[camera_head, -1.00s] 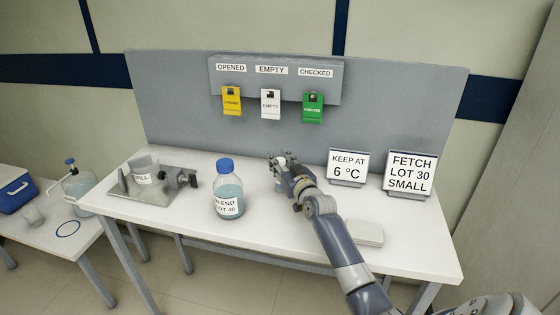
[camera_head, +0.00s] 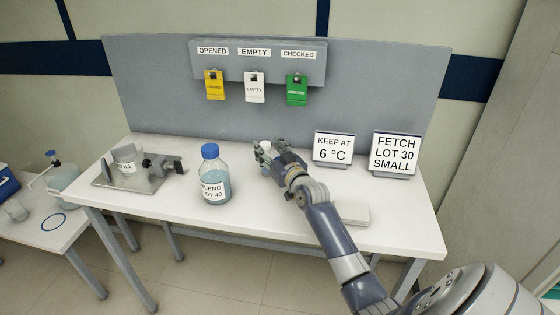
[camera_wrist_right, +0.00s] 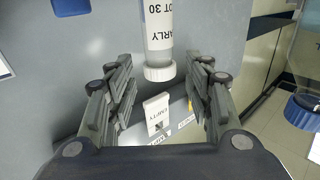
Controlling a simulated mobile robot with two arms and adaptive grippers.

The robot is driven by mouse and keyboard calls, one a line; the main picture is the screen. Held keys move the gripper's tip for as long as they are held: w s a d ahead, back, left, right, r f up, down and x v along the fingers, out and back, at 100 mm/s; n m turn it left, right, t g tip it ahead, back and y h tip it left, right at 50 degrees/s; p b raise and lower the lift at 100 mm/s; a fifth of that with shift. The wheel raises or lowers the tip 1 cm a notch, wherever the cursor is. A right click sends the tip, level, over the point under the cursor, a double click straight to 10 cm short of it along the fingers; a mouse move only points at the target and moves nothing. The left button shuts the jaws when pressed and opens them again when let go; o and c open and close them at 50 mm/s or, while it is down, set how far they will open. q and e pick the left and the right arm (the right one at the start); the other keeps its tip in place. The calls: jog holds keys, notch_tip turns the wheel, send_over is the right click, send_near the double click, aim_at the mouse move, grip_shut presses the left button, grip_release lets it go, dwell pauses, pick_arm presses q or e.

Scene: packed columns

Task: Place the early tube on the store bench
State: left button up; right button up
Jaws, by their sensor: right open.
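The early tube (camera_wrist_right: 158,30) shows in the right wrist view, with a white label reading "EARLY" and "LOT 30" and a pale round end. It is in line with the gap between my right gripper's (camera_wrist_right: 165,75) fingers, which stand apart on both sides with visible space around it. In the head view my right gripper (camera_head: 269,149) is over the white bench (camera_head: 270,222), right of the blue-capped bottle. A small white part of the tube (camera_head: 265,146) shows between its fingers. Whether the tube rests on the bench is hard to tell. My left gripper is out of view.
The "BLEND" bottle (camera_head: 214,178) stands left of the gripper, and a metal fixture with a cup (camera_head: 126,158) is farther left. Signs "KEEP AT 6 °C" (camera_head: 333,149) and "FETCH LOT 30 SMALL" (camera_head: 396,154) stand right. A lower side bench (camera_head: 30,236) is at left.

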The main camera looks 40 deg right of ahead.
jog(key=s+a, duration=0.1)
jog(key=s, duration=0.8)
jog(key=shift+a+b, duration=0.4)
